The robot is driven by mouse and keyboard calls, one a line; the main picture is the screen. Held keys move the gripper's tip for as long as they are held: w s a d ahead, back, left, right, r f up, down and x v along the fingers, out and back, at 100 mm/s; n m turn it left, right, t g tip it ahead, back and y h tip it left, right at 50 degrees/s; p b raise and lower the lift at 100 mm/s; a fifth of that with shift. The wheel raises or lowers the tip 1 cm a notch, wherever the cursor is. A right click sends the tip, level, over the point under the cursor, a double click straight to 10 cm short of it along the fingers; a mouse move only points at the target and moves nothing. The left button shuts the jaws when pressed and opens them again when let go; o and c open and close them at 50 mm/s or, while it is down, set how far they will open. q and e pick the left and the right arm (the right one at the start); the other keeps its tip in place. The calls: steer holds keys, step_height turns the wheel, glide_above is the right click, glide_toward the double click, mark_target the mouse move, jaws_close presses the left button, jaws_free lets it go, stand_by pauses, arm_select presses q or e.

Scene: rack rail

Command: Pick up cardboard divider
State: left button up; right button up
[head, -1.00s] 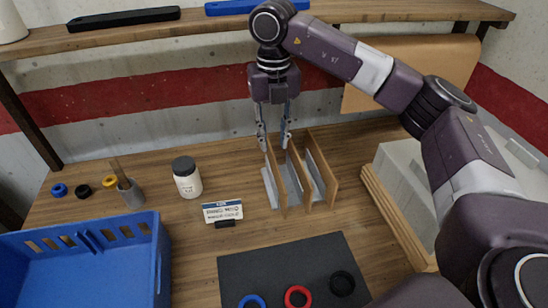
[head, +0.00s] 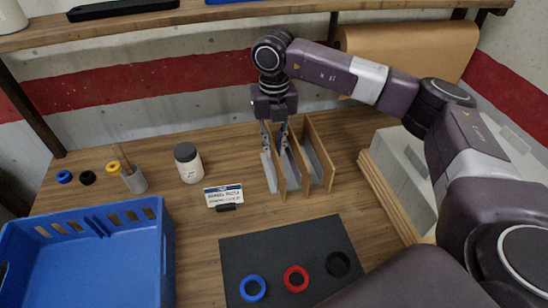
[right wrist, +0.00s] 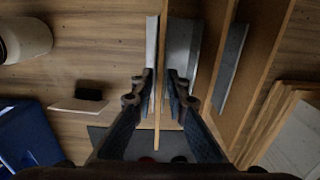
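Several upright brown cardboard dividers stand in a row in a grey metal rack (head: 268,175) on the wooden table in the head view. My right gripper (head: 275,138) points down at the leftmost cardboard divider (head: 278,172). In the right wrist view my right gripper (right wrist: 160,82) has one finger on each side of this divider (right wrist: 158,125), which shows as a thin edge between them. Narrow gaps seem to show between the fingers and the divider. Another divider (head: 318,150) stands to the right. My left gripper is not in view.
A white jar with a dark lid (head: 188,163) and a small sign (head: 223,196) stand left of the rack. A blue crate (head: 160,250) is at front left. A dark mat (head: 245,238) with rings lies in front. Grey panels on wood (head: 400,175) are at right.

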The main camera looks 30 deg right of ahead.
jaws_close()
steer(key=shift+r, duration=0.25)
step_height(320, 180, up, 9)
steer(key=shift+f+b, duration=0.2)
steer(key=shift+b, duration=0.8)
steer(key=shift+r, duration=0.5)
